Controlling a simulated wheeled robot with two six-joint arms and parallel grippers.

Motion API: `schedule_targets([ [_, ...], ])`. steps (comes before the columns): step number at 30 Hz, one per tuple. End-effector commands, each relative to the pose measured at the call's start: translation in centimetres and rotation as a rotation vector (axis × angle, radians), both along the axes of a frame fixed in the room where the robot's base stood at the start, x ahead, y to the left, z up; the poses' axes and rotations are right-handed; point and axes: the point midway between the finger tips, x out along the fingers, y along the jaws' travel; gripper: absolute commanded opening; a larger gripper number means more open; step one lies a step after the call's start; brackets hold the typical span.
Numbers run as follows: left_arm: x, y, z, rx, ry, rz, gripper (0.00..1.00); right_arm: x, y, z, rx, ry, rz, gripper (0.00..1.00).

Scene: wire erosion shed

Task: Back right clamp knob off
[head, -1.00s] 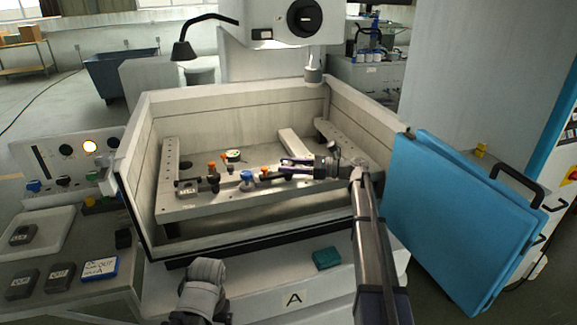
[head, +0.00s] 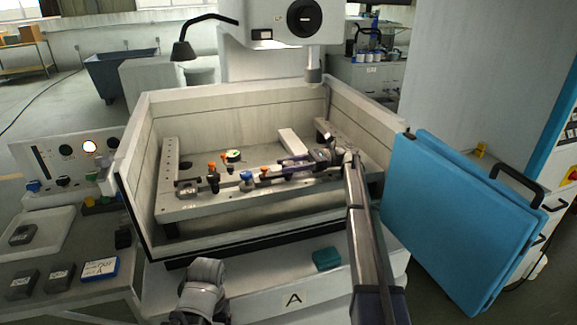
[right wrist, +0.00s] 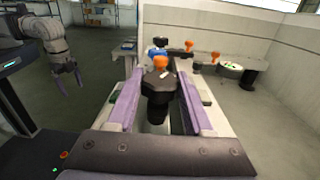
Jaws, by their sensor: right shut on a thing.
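My right gripper (head: 284,163) reaches over the work tank to the clamp row on the fixture frame (head: 220,208). In the right wrist view its purple fingers (right wrist: 158,100) stand on both sides of a black lobed clamp knob (right wrist: 158,86) and are shut on it. An orange top (right wrist: 160,63) shows just behind this knob. I cannot tell whether the knob is still on its stud. Other orange-topped clamps (head: 211,166) and a blue knob (head: 246,177) stand to its left in the head view. My left gripper (right wrist: 68,76) hangs open and empty in the right wrist view.
The tank wall (head: 190,258) surrounds the frame. A round dial (head: 233,156) sits at the back. A teal block (head: 326,259) lies on the front ledge. A blue panel (head: 460,220) stands at right; dark blocks (head: 60,277) lie at left.

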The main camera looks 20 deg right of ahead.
Motion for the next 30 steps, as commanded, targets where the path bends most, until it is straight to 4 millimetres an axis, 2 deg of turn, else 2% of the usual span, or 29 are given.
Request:
schedule_targets([
  [8, 0.00, 0.00, 0.00, 0.000, 0.000, 0.000, 0.82, 0.00, 0.09, 0.03, 0.001, 0.000, 0.001, 0.00],
  [9, 0.00, 0.00, 0.00, 0.000, 0.000, 0.000, 0.82, 0.00, 0.09, 0.03, 0.001, 0.000, 0.001, 0.54],
  [16, 0.00, 0.00, 0.00, 0.000, 0.000, 0.000, 0.82, 0.00, 0.06, 0.01, 0.001, 0.000, 0.000, 0.80],
  [30, 0.00, 0.00, -0.01, 0.000, 0.000, 0.000, 0.82, 0.35, 0.10, 0.00, 0.000, 0.000, 0.000, 0.82],
])
